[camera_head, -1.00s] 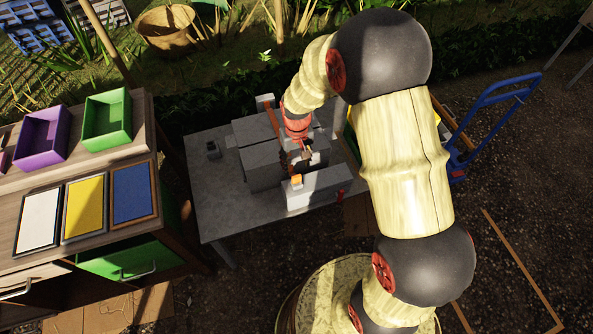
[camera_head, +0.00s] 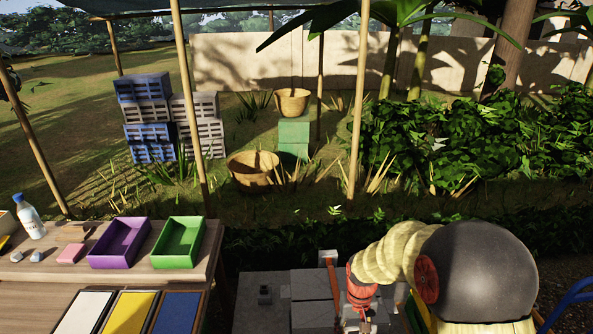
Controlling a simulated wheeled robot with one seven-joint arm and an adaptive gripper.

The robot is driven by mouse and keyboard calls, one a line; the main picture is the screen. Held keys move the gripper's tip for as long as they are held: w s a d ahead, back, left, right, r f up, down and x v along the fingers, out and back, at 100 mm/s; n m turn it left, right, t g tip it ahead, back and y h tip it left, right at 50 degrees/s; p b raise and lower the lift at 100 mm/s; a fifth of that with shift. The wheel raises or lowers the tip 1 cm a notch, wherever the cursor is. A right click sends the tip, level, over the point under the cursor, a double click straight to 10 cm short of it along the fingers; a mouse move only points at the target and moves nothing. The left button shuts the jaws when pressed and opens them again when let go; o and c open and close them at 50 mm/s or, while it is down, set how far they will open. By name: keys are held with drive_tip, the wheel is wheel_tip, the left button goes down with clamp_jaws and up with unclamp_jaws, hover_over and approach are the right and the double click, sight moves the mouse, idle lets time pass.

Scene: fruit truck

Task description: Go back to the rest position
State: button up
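My arm (camera_head: 475,272) rises at the lower right, with a dark round joint and pale yellow, bark-like links. Its red wrist part (camera_head: 361,292) points down over the grey blocks (camera_head: 311,285) on the grey table (camera_head: 262,318). My gripper lies at the bottom edge of the view; its fingers are cut off, so I cannot see whether they are open, shut or holding anything.
At left a wooden bench (camera_head: 200,264) carries a purple box (camera_head: 118,243), a green box (camera_head: 180,242), a bottle (camera_head: 30,217) and small items. White, yellow and blue panels lie lower on it. Poles, baskets, stacked crates and hedges stand behind. A blue handle (camera_head: 572,304) shows at far right.

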drive_tip(key=s+r+t, duration=0.3)
drive_tip(key=s+r, duration=0.7)
drive_tip(key=r, duration=0.4)
drive_tip(key=s+r+t, duration=0.3)
drive_tip(key=s+r, duration=0.7)
drive_tip(key=r, duration=0.5)
drive_tip(key=shift+s, duration=0.25)
